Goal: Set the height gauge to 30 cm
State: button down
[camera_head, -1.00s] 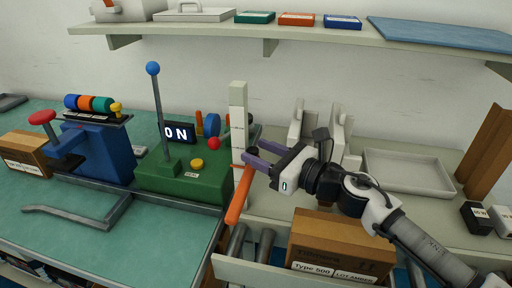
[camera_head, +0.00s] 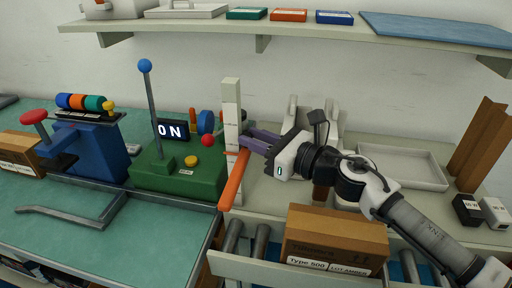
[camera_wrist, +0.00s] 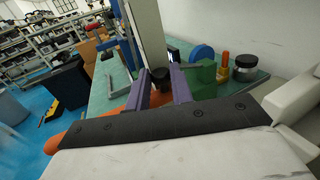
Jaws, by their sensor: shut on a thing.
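The height gauge is a pale upright post (camera_head: 231,115) with scale marks, and an orange arm (camera_head: 232,182) slants down from it toward the front. The scale figures are too small to read. My gripper (camera_head: 248,142) is at the post's right side, its purple fingers pointing left toward it. In the wrist view, a dark round knob (camera_wrist: 161,75) sits between the two purple fingers, beside the pale post (camera_wrist: 146,35). The gripper is shut on this knob. Part of the orange arm (camera_wrist: 135,95) shows behind the fingers.
A green tester (camera_head: 180,180) with a blue-topped lever and an ON display (camera_head: 172,130) stands left of the gauge. A cardboard box (camera_head: 335,237) is on rollers in front. A pale tray (camera_head: 405,168) lies to the right. A shelf (camera_head: 200,32) runs above.

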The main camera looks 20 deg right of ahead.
notch_tip(320, 180, up, 12)
jog(key=p, duration=0.1)
jog(key=shift+r, duration=0.15)
jog(key=c, duration=1.2)
grip_release()
